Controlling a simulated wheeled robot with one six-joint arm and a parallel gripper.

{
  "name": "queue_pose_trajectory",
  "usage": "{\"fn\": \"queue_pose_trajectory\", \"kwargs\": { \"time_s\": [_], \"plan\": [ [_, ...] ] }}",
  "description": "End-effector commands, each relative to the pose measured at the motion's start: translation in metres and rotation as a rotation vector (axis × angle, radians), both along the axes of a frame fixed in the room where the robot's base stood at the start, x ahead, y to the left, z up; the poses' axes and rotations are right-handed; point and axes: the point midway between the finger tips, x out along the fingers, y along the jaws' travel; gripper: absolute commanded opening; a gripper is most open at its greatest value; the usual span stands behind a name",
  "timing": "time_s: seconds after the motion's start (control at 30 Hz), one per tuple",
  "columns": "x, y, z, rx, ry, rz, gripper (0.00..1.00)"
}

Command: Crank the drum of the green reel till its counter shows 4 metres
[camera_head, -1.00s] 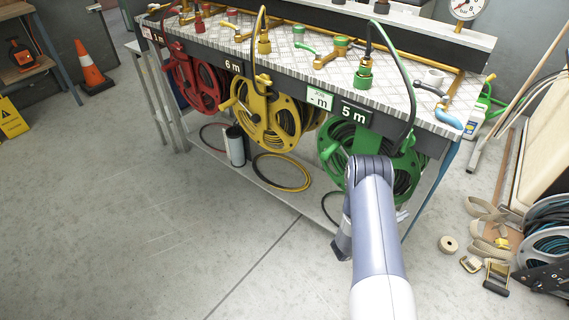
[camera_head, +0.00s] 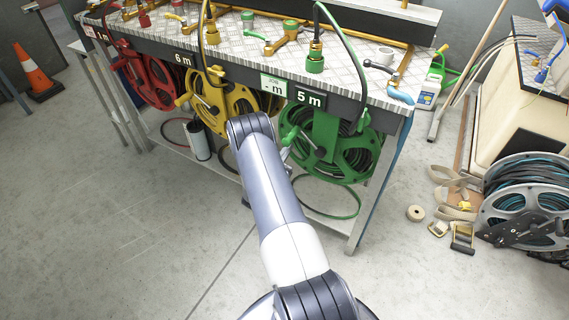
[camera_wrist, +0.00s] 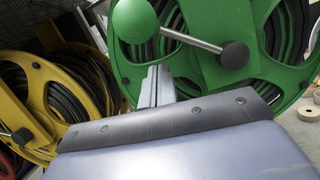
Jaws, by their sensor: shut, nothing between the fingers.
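The green reel (camera_head: 345,150) hangs under the bench at the right end, with dark hose on its drum. Its counter (camera_head: 310,98) reads 5 m. In the wrist view, the green drum (camera_wrist: 200,75) fills the upper right. A metal crank rod (camera_wrist: 190,40) runs from the dark hub (camera_wrist: 235,55) to a green knob (camera_wrist: 133,20). My gripper (camera_wrist: 159,74) is shut and empty just below the knob and rod in that picture, with a gap between them. In the head view my arm reaches to the reel's left side and mostly hides the gripper.
A yellow reel (camera_head: 225,105) hangs left of the green one, a red reel (camera_head: 150,80) further left. A job sign (camera_head: 273,86) beside the counter reads "- m". A bench leg (camera_head: 372,190) stands right of the green reel. The floor in front is clear.

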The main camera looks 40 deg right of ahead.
Motion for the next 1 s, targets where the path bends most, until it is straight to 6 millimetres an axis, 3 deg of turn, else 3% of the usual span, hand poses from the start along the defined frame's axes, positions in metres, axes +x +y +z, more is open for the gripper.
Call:
{"fn": "queue_pose_trajectory", "kwargs": {
  "time_s": [0.2,0.67,1.0],
  "plan": [
    [-0.002,-0.001,0.021,0.000,-0.001,0.000,0.00],
    [-0.003,0.000,0.022,0.004,-0.010,0.001,0.00],
    [-0.003,0.000,0.035,0.056,-0.140,-0.001,0.00]
  ]
}}
